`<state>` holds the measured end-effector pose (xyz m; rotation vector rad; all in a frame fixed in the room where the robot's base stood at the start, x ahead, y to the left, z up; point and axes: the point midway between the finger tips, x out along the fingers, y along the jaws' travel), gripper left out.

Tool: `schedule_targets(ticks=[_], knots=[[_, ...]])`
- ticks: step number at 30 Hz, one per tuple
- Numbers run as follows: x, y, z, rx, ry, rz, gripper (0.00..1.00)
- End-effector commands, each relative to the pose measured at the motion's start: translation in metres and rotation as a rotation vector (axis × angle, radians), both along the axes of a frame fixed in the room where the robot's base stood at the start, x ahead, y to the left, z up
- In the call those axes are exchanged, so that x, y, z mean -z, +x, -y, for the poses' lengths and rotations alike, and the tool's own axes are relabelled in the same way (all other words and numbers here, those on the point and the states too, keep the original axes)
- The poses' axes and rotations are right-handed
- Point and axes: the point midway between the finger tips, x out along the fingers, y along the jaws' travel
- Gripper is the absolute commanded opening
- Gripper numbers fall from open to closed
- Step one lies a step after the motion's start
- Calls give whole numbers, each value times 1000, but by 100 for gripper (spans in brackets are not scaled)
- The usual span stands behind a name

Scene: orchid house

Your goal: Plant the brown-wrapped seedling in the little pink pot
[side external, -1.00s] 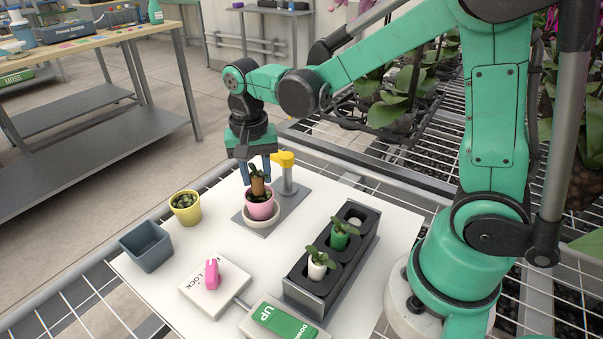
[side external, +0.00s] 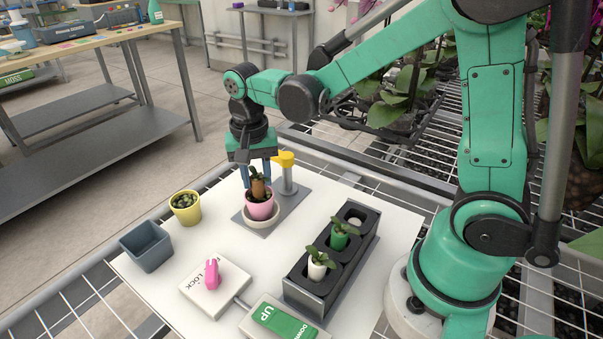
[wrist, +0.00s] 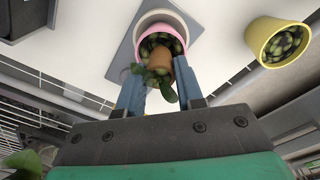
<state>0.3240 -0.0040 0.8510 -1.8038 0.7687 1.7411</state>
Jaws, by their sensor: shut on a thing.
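The pink pot (side external: 260,209) stands in a pale saucer (side external: 262,222) on a grey plate; it also shows in the wrist view (wrist: 162,32). My gripper (side external: 258,178) is above the pot, fingers pointing down, shut on the brown-wrapped seedling (side external: 258,187). In the wrist view the brown wrap (wrist: 159,60) is between the fingers and overlaps the pot's mouth, which holds dark pebbly filling. The seedling is upright, its lower end at or just inside the pot's rim. I cannot tell whether it touches the filling.
A yellow pot (side external: 186,207) and a grey square bin (side external: 147,246) stand to the left. A yellow-topped post (side external: 285,172) is close to the right of my gripper. A black rack (side external: 330,265) holds white- and green-wrapped seedlings. A lock box (side external: 213,283) and an UP/DOWN switch (side external: 284,323) are in front.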

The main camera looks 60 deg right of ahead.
Motion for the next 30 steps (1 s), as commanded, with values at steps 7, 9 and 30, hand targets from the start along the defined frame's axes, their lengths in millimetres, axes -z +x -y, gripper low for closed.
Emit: schedule_targets(ticks=[7,9,30], knots=[[4,0,0,0,0,0,0],[5,0,0,0,0,0,0],[7,0,0,0,0,0,68]])
